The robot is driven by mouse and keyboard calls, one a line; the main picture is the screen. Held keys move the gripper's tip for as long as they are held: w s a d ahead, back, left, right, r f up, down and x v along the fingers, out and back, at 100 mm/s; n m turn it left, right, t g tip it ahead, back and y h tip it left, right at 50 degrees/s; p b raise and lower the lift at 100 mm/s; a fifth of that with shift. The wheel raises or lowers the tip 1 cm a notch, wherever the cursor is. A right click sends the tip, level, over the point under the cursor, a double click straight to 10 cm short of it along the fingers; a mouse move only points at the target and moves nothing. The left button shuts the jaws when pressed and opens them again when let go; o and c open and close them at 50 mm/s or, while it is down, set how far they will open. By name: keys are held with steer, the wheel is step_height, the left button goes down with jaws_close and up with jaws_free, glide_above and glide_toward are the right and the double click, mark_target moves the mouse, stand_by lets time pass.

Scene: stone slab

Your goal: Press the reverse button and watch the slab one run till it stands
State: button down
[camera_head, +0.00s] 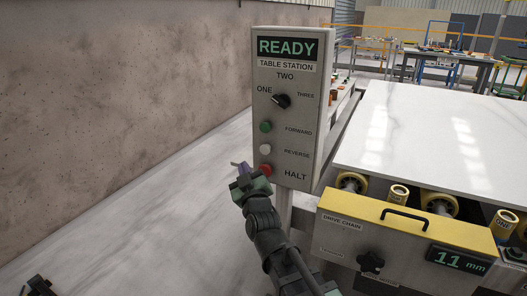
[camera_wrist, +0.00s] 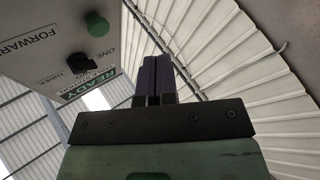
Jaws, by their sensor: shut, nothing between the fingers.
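The control panel (camera_head: 296,70) stands upright with a lit READY display. Its white reverse button (camera_head: 265,149) sits between the green forward button (camera_head: 265,126) and the red halt button (camera_head: 265,170). The black selector (camera_head: 281,101) seems to point at ONE. My gripper (camera_head: 238,166) is shut and empty, left of the panel near the halt button's height; contact is not visible. In the wrist view its purple fingers (camera_wrist: 155,75) are together beside the panel, with the green button (camera_wrist: 97,20) showing. The white slab (camera_head: 430,135) lies flat on rollers to the right.
A yellow-topped drive chain box (camera_head: 400,222) with a handle and an 11 mm display (camera_head: 461,260) stands before the slab. Yellow rollers (camera_head: 438,204) show under its edge. A concrete wall (camera_head: 130,90) runs along the left. Workbenches (camera_head: 440,52) stand far behind.

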steer(key=w+d, duration=0.3)
steer(key=w, duration=0.4)
steer(key=shift+w+d, duration=0.35)
steer(key=shift+w, duration=0.05)
stand_by(1.7)
steer(key=shift+w+d, duration=0.2)
steer(key=shift+w, duration=0.15)
steer(key=shift+w+d, duration=0.2)
steer(key=shift+w, duration=0.3)
stand_by(0.7)
steer(key=shift+s, duration=0.1)
steer(key=shift+s+a, duration=0.4)
steer(key=shift+s, duration=0.35)
steer(key=s, duration=0.1)
steer(key=s+a, duration=0.1)
steer(key=s, duration=0.1)
steer(key=s+a, duration=0.1)
steer(key=shift+s+a, duration=0.1)
steer(key=shift+s, duration=0.15)
